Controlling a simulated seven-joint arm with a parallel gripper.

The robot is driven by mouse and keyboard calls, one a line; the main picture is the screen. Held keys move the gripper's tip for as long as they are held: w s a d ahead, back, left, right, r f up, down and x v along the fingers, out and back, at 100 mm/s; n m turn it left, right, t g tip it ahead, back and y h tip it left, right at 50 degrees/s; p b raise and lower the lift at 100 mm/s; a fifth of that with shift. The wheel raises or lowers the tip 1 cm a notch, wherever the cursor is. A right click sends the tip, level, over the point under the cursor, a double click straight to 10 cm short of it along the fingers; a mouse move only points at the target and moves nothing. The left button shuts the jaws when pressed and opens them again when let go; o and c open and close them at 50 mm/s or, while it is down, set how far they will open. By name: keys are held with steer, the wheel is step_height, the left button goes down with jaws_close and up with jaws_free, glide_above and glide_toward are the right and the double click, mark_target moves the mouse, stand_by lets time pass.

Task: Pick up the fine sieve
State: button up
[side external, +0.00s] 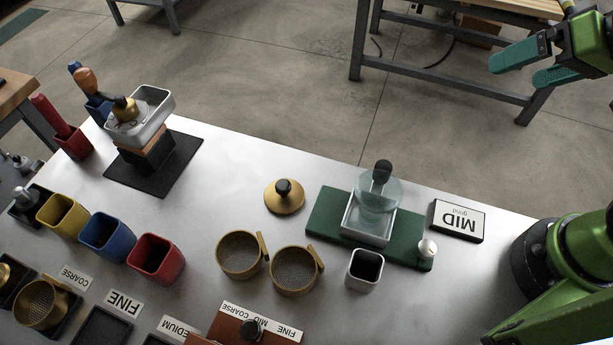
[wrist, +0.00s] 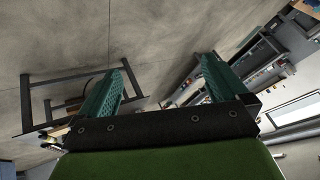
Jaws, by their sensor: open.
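Two loose brass sieves with side handles stand on the steel bench in the side external view: a left one (side external: 240,256) and a right one (side external: 295,271). I cannot tell from their mesh which is the fine one. A third brass sieve (side external: 41,303) sits in a black holder by the COARSE label (side external: 78,277). The black holder (side external: 103,329) by the FINE label (side external: 123,303) looks empty. My gripper (side external: 515,73) is open and empty, high at the upper right, far from the sieves. The wrist view shows its teal fingers (wrist: 165,62) apart, with no sieve between them.
A brass lid (side external: 284,197) stands behind the sieves. Red (side external: 156,259), blue (side external: 107,237) and yellow (side external: 62,216) cups stand left.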

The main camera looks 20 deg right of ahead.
steer(key=n+g+h, duration=0.2)
steer(key=n+g, duration=0.4)
steer(key=n, duration=0.2)
glide_above(240, 256)
steer(key=f, duration=1.7)
steer(key=shift+s+d+f, duration=0.15)
steer(key=shift+s+d, duration=0.1)
steer(key=shift+s, duration=0.15)
steer(key=shift+t+y, duration=0.3)
steer(key=shift+w+a+f, duration=0.1)
steer(key=shift+f, duration=1.45)
steer(key=shift+w+a+f, duration=0.1)
steer(key=shift+f, duration=1.45)
